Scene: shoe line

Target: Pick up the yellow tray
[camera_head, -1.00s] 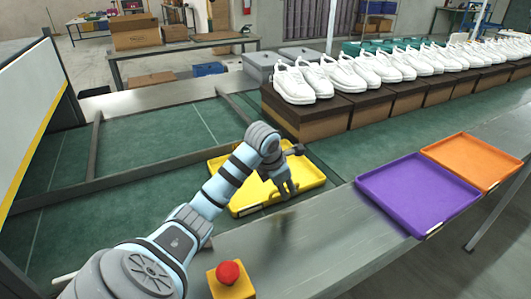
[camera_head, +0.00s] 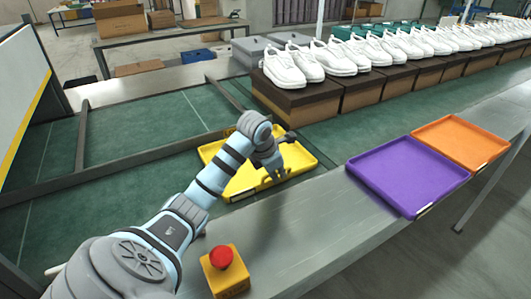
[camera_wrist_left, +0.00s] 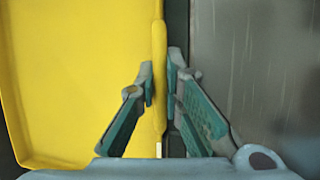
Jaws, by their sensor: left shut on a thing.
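The yellow tray (camera_head: 243,181) lies on the green conveyor surface in the head view, beside the grey metal ledge. My left arm reaches over it from the lower left and hides part of it. My left gripper (camera_head: 279,175) is at the tray's near right rim. In the left wrist view the yellow tray (camera_wrist_left: 75,80) fills the left side, and its rim stands between the two fingers of my left gripper (camera_wrist_left: 161,85), which are shut on it. I cannot tell any gap beneath the tray. My right gripper is not in view.
A purple tray (camera_head: 408,176) and an orange tray (camera_head: 461,143) sit on the metal ledge (camera_head: 320,215) to the right. A red button on a yellow box (camera_head: 224,275) stands at the front. White shoes (camera_head: 284,66) on brown boxes (camera_head: 295,106) line the back right.

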